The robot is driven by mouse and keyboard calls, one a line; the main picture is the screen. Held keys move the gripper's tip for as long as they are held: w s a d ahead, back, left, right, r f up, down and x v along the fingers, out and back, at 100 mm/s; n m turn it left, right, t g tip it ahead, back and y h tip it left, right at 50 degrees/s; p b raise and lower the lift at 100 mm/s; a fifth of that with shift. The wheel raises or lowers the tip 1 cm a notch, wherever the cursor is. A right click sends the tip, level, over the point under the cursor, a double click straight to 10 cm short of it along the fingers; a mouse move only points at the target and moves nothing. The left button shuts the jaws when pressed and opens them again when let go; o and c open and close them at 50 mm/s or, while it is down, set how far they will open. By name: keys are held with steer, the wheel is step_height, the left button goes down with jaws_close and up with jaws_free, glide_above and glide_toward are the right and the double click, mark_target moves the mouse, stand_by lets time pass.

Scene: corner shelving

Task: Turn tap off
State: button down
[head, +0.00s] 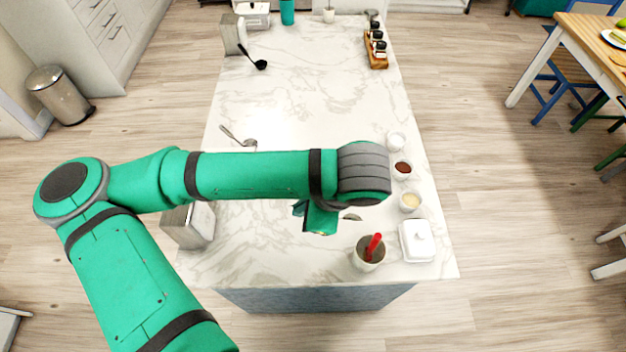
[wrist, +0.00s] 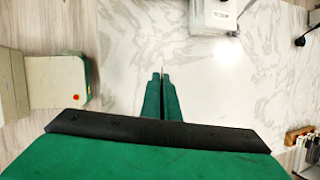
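No tap shows in either view. My gripper (head: 320,222) hangs under the end of my green arm, above the near part of the white marble island (head: 285,100) in the head view. The arm covers part of the counter there. In the wrist view, the two green fingers of my gripper (wrist: 161,78) point at the pale counter and lie nearly together, with only a thin slit between them. I see nothing clearly held.
A cup with a red-handled utensil (head: 369,252), a white lidded dish (head: 416,241) and small bowls (head: 403,169) line the right edge. A metal box (head: 188,226) stands left. A spoon (head: 238,138) and a black ladle (head: 254,58) lie farther back. Mid-counter is clear.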

steer(key=w+f, duration=0.8)
steer(key=w, duration=0.1)
steer(key=w+f, duration=0.5)
steer(key=shift+w+d, duration=0.15)
steer(key=shift+d, duration=0.25)
steer(key=c, duration=1.9)
jaws_free()
steer(key=shift+a, duration=0.1)
